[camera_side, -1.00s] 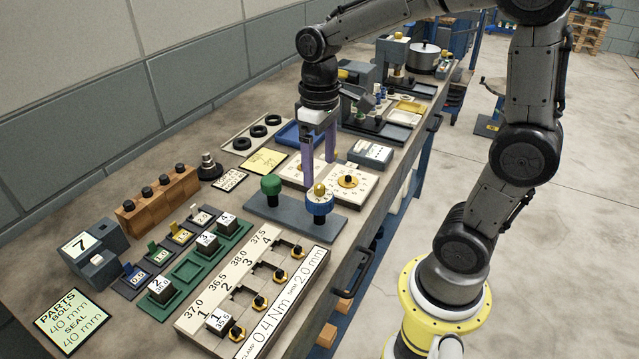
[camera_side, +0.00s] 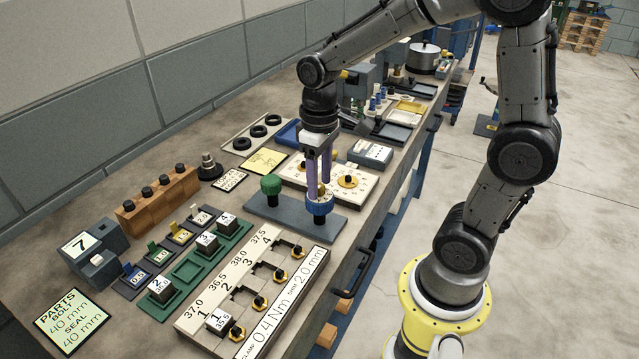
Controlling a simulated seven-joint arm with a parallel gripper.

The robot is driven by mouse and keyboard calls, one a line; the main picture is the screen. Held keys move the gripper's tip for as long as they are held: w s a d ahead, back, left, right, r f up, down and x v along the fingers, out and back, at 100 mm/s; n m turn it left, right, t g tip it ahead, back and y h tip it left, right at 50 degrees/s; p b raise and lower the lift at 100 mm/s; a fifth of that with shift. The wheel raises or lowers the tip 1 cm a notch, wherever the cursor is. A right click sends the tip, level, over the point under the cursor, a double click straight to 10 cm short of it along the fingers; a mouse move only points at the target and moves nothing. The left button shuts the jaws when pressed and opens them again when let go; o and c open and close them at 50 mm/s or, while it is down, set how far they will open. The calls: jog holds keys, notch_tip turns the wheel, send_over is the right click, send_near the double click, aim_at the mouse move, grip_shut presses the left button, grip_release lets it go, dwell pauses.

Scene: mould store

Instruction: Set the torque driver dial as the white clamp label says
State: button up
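The white clamp label (camera_side: 270,325) runs along the front of the slotted board and reads 0.4 Nm beside the word clamp, then 2.0 mm. The dial's setting is too small to read.
A green knob (camera_side: 271,184) stands left on the same base. The slotted board (camera_side: 203,308), numbered blocks (camera_side: 207,242) and a yellow-green parts card (camera_side: 68,320) fill the near bench.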

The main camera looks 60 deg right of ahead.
grip_shut()
jog(key=n, duration=0.4)
dwell(0.5)
jog(key=shift+n, duration=2)
